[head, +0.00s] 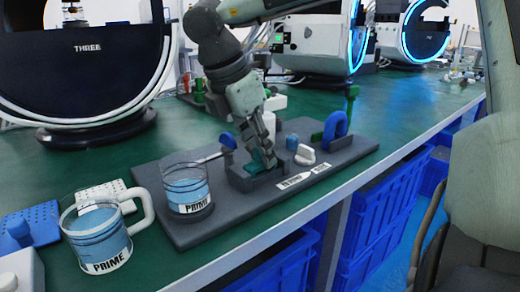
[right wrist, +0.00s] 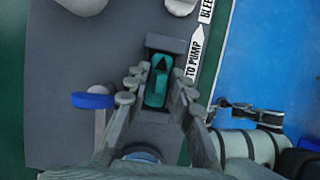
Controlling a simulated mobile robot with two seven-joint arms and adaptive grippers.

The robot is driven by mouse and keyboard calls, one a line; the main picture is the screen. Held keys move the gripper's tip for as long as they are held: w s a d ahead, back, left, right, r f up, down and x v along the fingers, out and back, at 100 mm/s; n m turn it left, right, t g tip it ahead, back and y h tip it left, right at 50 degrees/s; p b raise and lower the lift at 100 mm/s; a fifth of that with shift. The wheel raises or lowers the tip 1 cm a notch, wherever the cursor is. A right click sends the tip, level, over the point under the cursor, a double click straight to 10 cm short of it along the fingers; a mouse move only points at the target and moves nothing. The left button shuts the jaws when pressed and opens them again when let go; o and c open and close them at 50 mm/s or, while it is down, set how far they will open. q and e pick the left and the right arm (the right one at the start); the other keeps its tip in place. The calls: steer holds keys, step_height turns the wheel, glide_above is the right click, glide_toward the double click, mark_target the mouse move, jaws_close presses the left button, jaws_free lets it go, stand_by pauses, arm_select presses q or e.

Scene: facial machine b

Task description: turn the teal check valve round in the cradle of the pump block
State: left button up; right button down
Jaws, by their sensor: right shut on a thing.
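The teal check valve (right wrist: 156,92) lies in the dark cradle (right wrist: 167,43) of the pump block (head: 180,232), between the fingers of my right gripper (head: 264,160). In the right wrist view the fingers are on both sides of the valve, and a dark arrow mark on it points up the picture. The white "TO PUMP" label (right wrist: 194,56) beside the cradle has its pointed end up the picture as well. In the head view my fingers hide most of the valve (head: 259,160). Whether it is seated or slightly lifted I cannot tell. My left gripper is not in view.
A clear "PRIME" cup (head: 187,190) of blue liquid stands on the block, left of the cradle. A handled "PRIME" jug (head: 97,240) stands further left. A blue lever (right wrist: 93,101), a white knob (head: 305,154) and a blue arched pipe (head: 337,127) are close by.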

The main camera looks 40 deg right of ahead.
steer(key=shift+f+b, duration=0.25)
steer(key=shift+b, duration=0.1)
stand_by(0.5)
steer(key=shift+f+b, duration=0.15)
steer(key=shift+b, duration=0.5)
stand_by(1.8)
steer(key=c, duration=1.2)
jaws_free()
steer(key=v, duration=1.2)
